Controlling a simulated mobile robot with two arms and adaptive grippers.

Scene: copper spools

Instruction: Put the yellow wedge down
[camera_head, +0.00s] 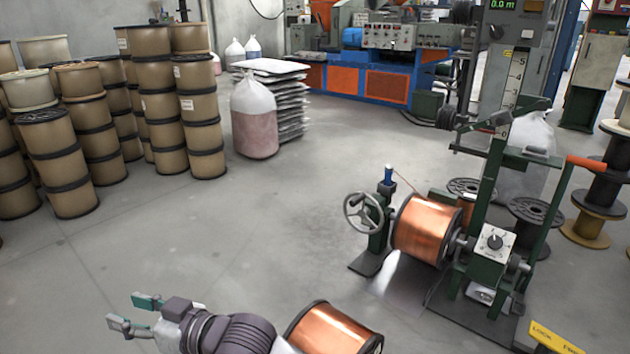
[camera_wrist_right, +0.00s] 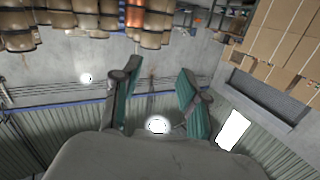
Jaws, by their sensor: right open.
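My right gripper (camera_head: 132,311) is at the lower left of the head view, in front of the open grey floor. Its two teal fingers are apart with nothing visible between them. The right wrist view also shows this gripper (camera_wrist_right: 160,82) spread open and empty. A yellow piece with black "LOCK" lettering (camera_head: 556,338) shows at the bottom right of the head view, partly cut off by the frame edge. I cannot tell whether it is the yellow wedge. It is far to the right of my right gripper. My left gripper is not in view.
A copper spool (camera_head: 332,332) lies just right of my right gripper. Another copper spool (camera_head: 427,229) is mounted on a green winding machine (camera_head: 492,275). Stacked brown spools (camera_head: 66,185) stand at left. The floor between is clear.

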